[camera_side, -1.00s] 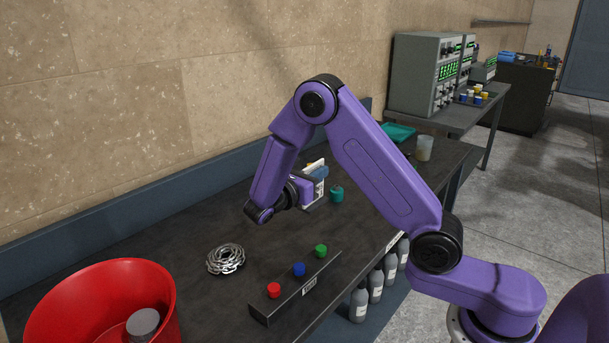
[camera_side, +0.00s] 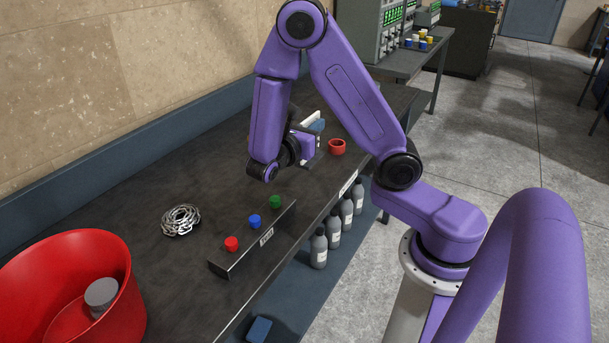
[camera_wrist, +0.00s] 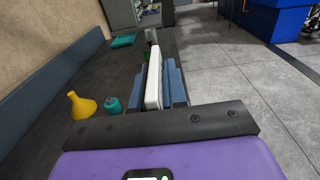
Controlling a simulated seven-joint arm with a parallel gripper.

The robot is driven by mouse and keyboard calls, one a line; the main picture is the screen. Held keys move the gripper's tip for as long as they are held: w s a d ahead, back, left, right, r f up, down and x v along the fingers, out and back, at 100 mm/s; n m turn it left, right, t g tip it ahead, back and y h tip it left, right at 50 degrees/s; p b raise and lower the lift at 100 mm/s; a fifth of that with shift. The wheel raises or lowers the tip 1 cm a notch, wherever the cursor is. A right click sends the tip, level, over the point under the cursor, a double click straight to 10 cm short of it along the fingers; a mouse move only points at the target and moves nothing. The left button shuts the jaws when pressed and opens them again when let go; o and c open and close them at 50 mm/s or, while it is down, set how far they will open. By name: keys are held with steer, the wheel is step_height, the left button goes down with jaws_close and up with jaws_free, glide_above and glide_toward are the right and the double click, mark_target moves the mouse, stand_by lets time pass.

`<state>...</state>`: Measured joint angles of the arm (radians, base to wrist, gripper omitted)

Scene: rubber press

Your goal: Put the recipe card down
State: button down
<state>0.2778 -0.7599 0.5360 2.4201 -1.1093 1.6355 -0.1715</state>
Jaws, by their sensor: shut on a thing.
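The recipe card is a white, thin slab (camera_wrist: 154,78), held upright between the blue fingers of my gripper (camera_wrist: 158,88) in the wrist view. In the side view, part of the white card (camera_side: 310,118) shows at my gripper (camera_side: 314,130), above the far part of the dark workbench (camera_side: 150,185). My gripper is shut on the card. The card's lower edge is hidden, so I cannot tell whether it touches the bench.
A red cup (camera_side: 336,146) stands right of my gripper. A teal jar (camera_wrist: 112,106) and yellow funnel (camera_wrist: 80,106) are left in the wrist view. A button box (camera_side: 252,238), chain coil (camera_side: 181,220) and red bin (camera_side: 125,285) stand nearer. Bench between coil and gripper is clear.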

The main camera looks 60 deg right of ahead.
steer(key=s+d, duration=0.3)
steer(key=s, duration=0.3)
steer(key=shift+w+d+f, duration=1.05)
steer(key=shift+w+f, duration=1)
steer(key=shift+w, duration=0.1)
steer(key=shift+w+d+f, duration=1)
steer(key=shift+w+f, duration=1.1)
steer(key=shift+w, duration=0.05)
steer(key=shift+w+d+f, duration=1.05)
steer(key=shift+w+f, duration=1)
steer(key=shift+w, duration=0.1)
steer(key=shift+f, duration=0.15)
steer(key=c, duration=1.2)
jaws_free()
steer(key=shift+o, duration=0.2)
